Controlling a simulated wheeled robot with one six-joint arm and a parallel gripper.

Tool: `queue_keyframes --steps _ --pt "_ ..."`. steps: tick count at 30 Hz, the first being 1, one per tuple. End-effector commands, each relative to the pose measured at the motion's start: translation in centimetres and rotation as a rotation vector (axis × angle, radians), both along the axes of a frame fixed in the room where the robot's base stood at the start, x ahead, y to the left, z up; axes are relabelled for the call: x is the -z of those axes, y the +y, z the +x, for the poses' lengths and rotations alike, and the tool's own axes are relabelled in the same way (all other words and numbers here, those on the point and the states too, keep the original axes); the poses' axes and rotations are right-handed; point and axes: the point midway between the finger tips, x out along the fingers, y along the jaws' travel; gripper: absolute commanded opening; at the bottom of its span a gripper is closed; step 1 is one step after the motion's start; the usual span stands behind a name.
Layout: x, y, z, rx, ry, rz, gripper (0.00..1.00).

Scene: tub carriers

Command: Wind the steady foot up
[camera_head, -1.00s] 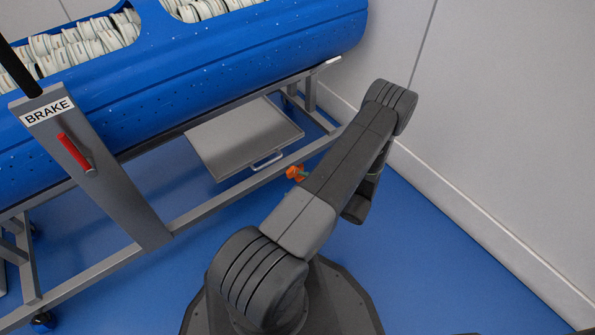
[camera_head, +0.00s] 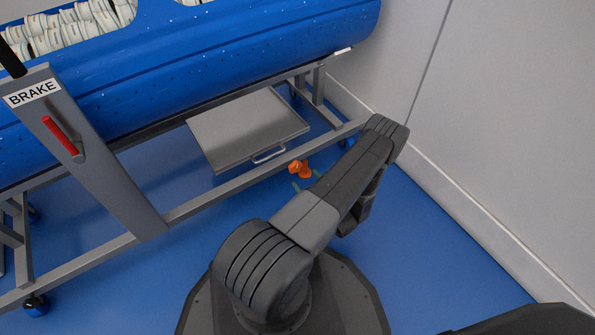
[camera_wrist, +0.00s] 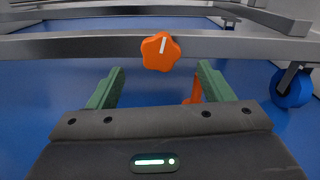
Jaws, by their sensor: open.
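The steady foot's orange hand knob (camera_wrist: 160,51) sits at the frame's lower rail, with a white mark at its top; it also shows in the head view (camera_head: 295,167). An orange part (camera_wrist: 194,90), perhaps the foot itself, shows below and right of the knob, partly hidden by my gripper. My gripper (camera_wrist: 161,68) has two green fingers, spread apart and empty. The knob appears between and just beyond the fingertips, and I see no contact. In the head view my gripper (camera_head: 306,181) is close to the knob, partly hidden behind my arm.
The grey rail (camera_wrist: 90,46) runs across above the fingers. A blue caster (camera_wrist: 291,88) stands at right. A blue perforated tub (camera_head: 230,60) lies on the frame, with a grey tray (camera_head: 245,128) below. A brake post with red lever (camera_head: 60,134) stands left. A wall (camera_head: 500,130) bounds the right.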

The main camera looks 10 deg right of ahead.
Motion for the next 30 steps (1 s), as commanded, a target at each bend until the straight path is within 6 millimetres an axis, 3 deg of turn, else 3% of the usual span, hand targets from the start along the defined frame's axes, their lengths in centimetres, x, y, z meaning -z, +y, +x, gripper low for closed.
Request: queue_keyframes --steps 3,10,23,25,30 --pt "0.2 0.9 2.3 -0.004 -0.003 -0.003 0.74" --pt "0.1 2.0 5.5 -0.003 -0.002 -0.003 0.74" --pt "-0.1 2.4 6.6 0.000 -0.001 -0.001 0.74" --pt "-0.1 2.4 6.5 0.000 -0.001 -0.001 0.66" --pt "-0.1 2.4 6.5 0.000 -0.001 -0.001 0.32"
